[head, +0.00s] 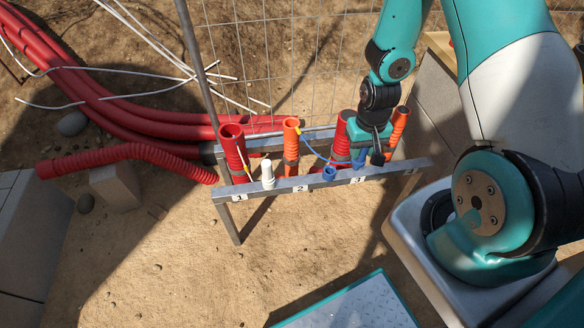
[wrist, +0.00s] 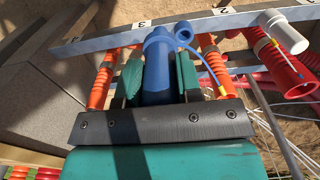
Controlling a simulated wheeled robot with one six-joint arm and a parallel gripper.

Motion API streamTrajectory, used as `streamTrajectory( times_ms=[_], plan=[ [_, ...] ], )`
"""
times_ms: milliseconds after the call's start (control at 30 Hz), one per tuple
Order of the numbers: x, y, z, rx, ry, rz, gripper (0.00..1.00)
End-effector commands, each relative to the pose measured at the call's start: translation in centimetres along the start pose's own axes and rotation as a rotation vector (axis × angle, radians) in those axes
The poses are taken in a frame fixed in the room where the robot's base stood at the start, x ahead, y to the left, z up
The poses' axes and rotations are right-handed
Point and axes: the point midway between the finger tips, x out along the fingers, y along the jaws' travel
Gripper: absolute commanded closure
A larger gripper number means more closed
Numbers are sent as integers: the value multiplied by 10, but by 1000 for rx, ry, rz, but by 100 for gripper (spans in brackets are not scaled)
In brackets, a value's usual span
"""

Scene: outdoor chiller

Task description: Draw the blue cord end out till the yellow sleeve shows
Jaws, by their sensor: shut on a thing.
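My gripper (head: 366,150) is shut on the blue cord end (wrist: 158,62), a thick blue plug between the two teal fingers in the wrist view. In the head view the blue cord end (head: 360,160) shows just below the jaws, above the rack rail. A thin blue cord (head: 322,158) runs from it to the mouth of the orange conduit (head: 291,138) near label 2. A small yellow sleeve (head: 298,130) shows at that mouth. It also shows in the wrist view as a yellow bit (wrist: 222,89) on the cord. My fingers partly hide the plug.
A white plug (head: 268,172) stands near label 1, beside a red conduit (head: 231,140). Another red conduit (head: 341,130) and an orange one (head: 399,124) flank my gripper. Wire mesh stands behind.

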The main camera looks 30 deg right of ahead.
Motion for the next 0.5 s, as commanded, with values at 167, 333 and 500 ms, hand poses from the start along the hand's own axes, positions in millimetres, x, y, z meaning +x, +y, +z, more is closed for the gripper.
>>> streamTrajectory(
  times_ms=[167,333,500],
  plan=[
    [3,-14,-26,-2,2,0,100],
    [6,-26,-50,-2,2,-1,100],
    [9,-37,-71,-1,1,0,100]
  ],
)
